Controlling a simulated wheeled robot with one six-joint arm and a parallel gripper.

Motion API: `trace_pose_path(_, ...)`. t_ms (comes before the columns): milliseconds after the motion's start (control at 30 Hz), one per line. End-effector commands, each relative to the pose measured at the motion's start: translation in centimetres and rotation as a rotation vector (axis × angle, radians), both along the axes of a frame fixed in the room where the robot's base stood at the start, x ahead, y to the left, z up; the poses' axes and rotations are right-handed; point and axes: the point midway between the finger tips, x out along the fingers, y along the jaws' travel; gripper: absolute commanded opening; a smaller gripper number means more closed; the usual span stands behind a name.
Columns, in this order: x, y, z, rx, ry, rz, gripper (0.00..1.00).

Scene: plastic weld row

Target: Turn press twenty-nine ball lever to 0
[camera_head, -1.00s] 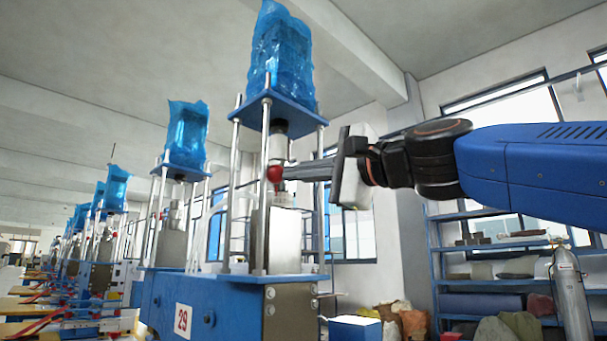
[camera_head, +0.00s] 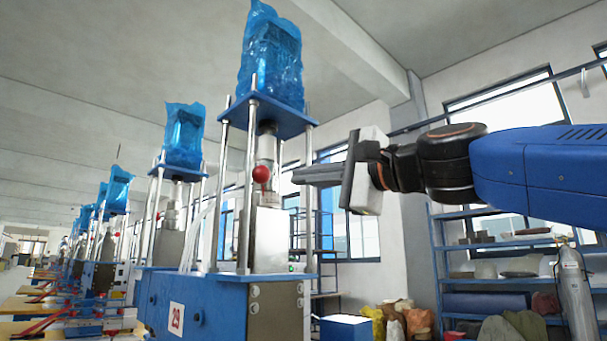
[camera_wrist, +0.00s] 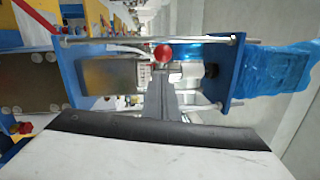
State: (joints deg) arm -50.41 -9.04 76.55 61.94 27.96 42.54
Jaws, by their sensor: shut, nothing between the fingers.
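Press twenty-nine (camera_head: 222,299) is a blue machine with a red "29" label (camera_head: 176,319) on its front and a blue-wrapped top. Its ball lever (camera_head: 261,174) ends in a red ball, which stands between the front posts near the silver cylinder. The ball also shows in the wrist view (camera_wrist: 163,54), just beyond my fingertips. My gripper (camera_head: 296,175) is shut and empty, reaching in from the right with its tips a little right of the ball. In the wrist view the closed fingers (camera_wrist: 161,75) point at the ball. No 0 mark can be read.
The metal posts (camera_head: 248,190) of the press stand close around the ball. More presses (camera_head: 181,140) run off to the left. A blue shelf rack (camera_head: 480,270), a gas cylinder (camera_head: 573,290) and several sacks stand at the back right.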

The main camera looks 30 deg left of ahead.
Motion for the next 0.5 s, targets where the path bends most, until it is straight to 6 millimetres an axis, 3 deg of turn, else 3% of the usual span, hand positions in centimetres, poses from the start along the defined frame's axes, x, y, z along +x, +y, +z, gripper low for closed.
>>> trace_pose_path(500, -3.6, -6.7, -0.9, 0.002, -0.001, -0.001, 0.0)
